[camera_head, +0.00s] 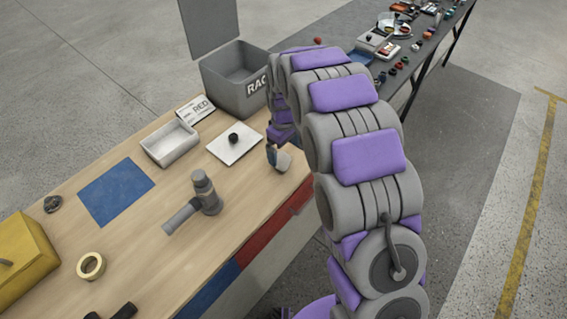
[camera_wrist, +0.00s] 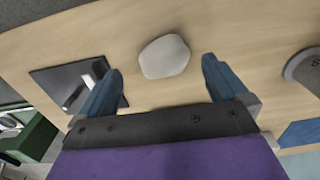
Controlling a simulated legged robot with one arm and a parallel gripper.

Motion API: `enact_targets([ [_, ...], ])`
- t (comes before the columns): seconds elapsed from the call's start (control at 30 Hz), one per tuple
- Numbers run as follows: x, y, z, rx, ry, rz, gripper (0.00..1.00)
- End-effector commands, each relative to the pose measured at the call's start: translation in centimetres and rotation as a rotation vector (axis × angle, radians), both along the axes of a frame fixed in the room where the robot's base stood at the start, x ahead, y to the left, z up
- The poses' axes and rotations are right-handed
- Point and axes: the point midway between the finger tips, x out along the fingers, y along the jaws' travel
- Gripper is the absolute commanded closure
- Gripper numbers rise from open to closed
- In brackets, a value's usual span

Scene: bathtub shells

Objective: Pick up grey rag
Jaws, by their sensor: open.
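A small, light grey, rounded lump that looks like the grey rag (camera_wrist: 164,56) lies on the wooden table in the wrist view. It sits between and just beyond my gripper's (camera_wrist: 161,68) two blue fingertips, with bare wood showing on both sides of it. The fingers are spread apart and do not appear to touch it. In the head view, my gripper (camera_head: 274,156) is low over the table's right edge, partly hidden by my arm. A pale patch beside it there may be the rag, but I cannot tell clearly.
A grey mallet (camera_head: 204,192) stands left of my gripper in the head view. A white plate with a dark knob (camera_head: 235,144), a white tray (camera_head: 169,144), a blue mat (camera_head: 116,191) and a grey open bin (camera_head: 236,80) are also on the table.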

Motion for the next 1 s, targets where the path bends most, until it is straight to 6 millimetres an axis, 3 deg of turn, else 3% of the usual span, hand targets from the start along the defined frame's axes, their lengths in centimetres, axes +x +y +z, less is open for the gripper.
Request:
enact_targets([
  [0.17,0.1,0.2,-1.1,-0.001,-0.001,0.001,0.0],
  [0.47,0.2,0.0,-5.1,0.002,0.001,0.001,0.0],
  [0.73,0.2,0.1,-5.4,0.002,-0.001,0.001,0.0],
  [1.0,0.2,0.3,-5.4,0.0,-0.001,0.001,0.26],
])
